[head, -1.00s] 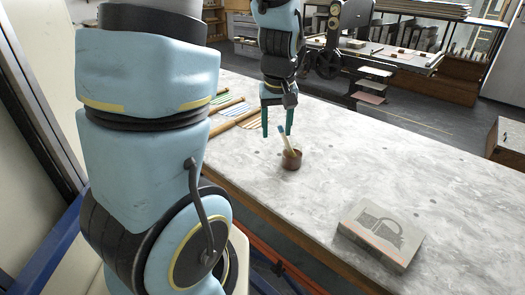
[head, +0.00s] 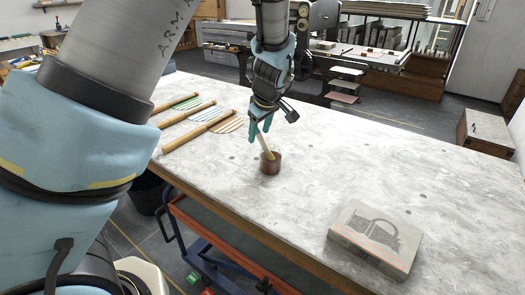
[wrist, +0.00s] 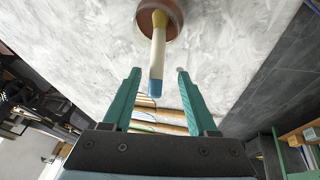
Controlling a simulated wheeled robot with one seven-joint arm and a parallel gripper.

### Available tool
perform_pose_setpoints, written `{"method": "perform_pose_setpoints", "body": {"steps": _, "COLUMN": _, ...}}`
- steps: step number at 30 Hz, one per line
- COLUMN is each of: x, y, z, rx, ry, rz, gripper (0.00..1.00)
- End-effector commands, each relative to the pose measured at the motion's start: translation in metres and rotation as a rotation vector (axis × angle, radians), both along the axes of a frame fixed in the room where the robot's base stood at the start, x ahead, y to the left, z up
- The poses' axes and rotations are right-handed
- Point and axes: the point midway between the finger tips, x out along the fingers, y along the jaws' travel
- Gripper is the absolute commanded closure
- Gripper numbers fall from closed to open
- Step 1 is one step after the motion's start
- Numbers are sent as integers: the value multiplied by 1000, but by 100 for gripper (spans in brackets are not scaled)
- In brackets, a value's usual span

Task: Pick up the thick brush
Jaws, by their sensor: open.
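The thick brush (head: 266,149) leans in a small brown pot (head: 270,166) on the marble-topped table. In the wrist view the brush (wrist: 158,55) has a pale handle with a blue end, and the other end is inside the pot (wrist: 174,22). My gripper (head: 261,130) is at the brush's upper end, above the table. In the wrist view my gripper (wrist: 156,72) is open, with one green finger on each side of the blue end. Neither finger visibly touches the brush. The brush's lower end is hidden in the pot.
A grey litho stone (head: 376,236) with a printed picture lies at the table's front right. The marble tabletop (head: 360,160) between pot and stone is clear. A press (head: 330,50) stands behind.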

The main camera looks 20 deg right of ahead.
Motion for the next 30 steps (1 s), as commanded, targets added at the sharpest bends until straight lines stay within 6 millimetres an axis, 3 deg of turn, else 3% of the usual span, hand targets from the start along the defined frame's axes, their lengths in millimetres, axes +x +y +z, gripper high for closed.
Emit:
{"method": "perform_pose_setpoints", "body": {"steps": 10, "x": 10, "y": -3, "z": -26, "rx": 2, "ry": 2, "rz": 0, "gripper": 42}}
{"method": "perform_pose_setpoints", "body": {"steps": 19, "x": 21, "y": -9, "z": -61, "rx": 2, "ry": 2, "rz": 0, "gripper": 42}}
{"method": "perform_pose_setpoints", "body": {"steps": 28, "x": 23, "y": -9, "z": -67, "rx": 0, "ry": 1, "rz": 0, "gripper": 42}}
{"method": "perform_pose_setpoints", "body": {"steps": 30, "x": 23, "y": -9, "z": -67, "rx": 0, "ry": 1, "rz": 0, "gripper": 47}}
